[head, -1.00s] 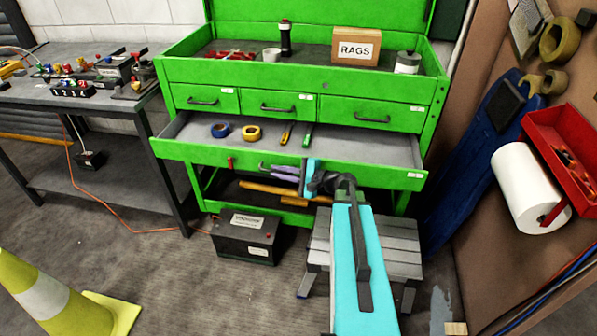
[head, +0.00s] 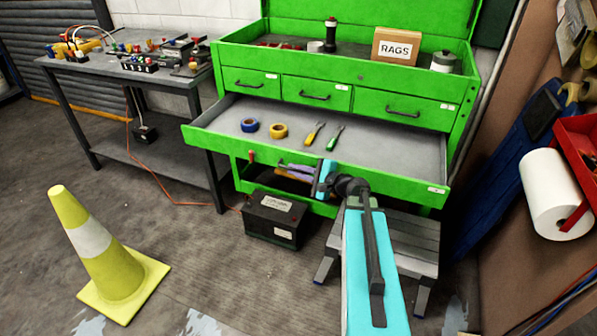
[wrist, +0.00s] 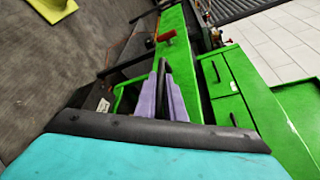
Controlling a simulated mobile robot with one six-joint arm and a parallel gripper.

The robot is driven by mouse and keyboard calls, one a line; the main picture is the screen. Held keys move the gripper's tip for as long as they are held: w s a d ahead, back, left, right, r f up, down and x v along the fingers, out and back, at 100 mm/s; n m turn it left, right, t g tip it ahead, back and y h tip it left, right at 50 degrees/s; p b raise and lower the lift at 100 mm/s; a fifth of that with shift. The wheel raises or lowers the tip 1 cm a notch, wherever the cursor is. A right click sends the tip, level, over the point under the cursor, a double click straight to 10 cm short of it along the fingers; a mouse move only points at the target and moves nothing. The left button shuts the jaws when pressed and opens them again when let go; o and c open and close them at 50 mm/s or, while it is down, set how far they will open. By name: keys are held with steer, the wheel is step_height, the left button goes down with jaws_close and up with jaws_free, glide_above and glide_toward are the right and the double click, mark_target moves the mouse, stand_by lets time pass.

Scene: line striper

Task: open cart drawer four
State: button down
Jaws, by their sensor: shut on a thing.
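The green cart (head: 362,88) has three small shut drawers above one wide drawer (head: 398,158), which stands pulled well out. Inside it lie a blue tape roll (head: 249,125), a yellow tape roll (head: 278,131), an orange-handled tool (head: 311,138) and a green-handled tool (head: 331,143). My gripper (head: 290,168), with lilac fingers, is at the wide drawer's front. In the wrist view its fingers (wrist: 163,95) close around a dark bar, the drawer handle (wrist: 164,68). Most of the handle is hidden. A small red piece (wrist: 167,36) sticks out from the front beyond the fingers.
A black battery (head: 275,219) stands on the floor below the drawer, and a grey step stool (head: 400,243) is under my arm. A yellow cone (head: 100,255) stands at left on open floor. A workbench (head: 125,75) is left of the cart, a paper roll (head: 556,193) at right.

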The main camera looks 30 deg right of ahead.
steer(key=shift+a+r, duration=0.1)
steer(key=c, duration=2.1)
jaws_free()
steer(key=shift+d, duration=0.2)
steer(key=shift+s+d, duration=0.1)
steer(key=shift+p+v, duration=3.5)
steer(key=shift+v, duration=3.3)
